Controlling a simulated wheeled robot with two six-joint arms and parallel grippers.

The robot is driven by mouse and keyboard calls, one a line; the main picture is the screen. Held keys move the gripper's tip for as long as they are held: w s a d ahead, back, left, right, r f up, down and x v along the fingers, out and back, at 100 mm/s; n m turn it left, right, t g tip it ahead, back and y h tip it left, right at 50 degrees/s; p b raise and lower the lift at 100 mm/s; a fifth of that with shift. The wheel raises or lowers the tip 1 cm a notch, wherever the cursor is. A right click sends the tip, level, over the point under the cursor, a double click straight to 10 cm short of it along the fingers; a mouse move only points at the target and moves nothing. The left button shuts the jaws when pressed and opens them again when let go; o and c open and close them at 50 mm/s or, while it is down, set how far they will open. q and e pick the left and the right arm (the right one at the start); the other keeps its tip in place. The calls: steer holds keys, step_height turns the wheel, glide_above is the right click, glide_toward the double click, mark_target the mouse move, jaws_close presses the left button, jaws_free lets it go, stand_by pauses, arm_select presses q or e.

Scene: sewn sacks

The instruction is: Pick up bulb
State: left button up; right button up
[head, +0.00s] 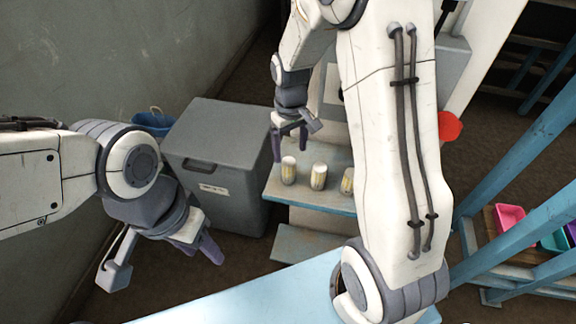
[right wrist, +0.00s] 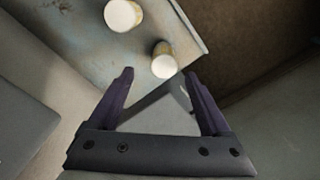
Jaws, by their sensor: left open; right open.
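Three small cream cylinders with white tops stand in a row on a worn light-blue shelf (head: 320,200): left (head: 288,171), middle (head: 318,177) and right (head: 347,181). I cannot tell for certain whether they are bulbs. My right gripper (head: 290,140) is open, above and close to the left cylinder. In the right wrist view, one cylinder (right wrist: 163,64) shows just beyond the gap between the open purple fingertips (right wrist: 158,74), near the shelf edge. A second cylinder (right wrist: 123,15) stands farther up. My left gripper (head: 204,250) is open and empty, low at the left, far from the cylinders.
A grey lidded bin (head: 225,150) stands left of the shelf, with a blue bucket (head: 152,124) behind it. A light-blue surface (head: 250,300) lies in front. Blue rack posts (head: 520,235) and coloured trays (head: 510,217) are at the right.

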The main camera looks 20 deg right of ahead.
mark_target(289, 171)
steer(key=f, duration=0.3)
steer(key=f+p, duration=0.1)
steer(key=f, duration=0.5)
steer(key=shift+s+a, duration=0.15)
steer(key=shift+a, duration=0.15)
jaws_close()
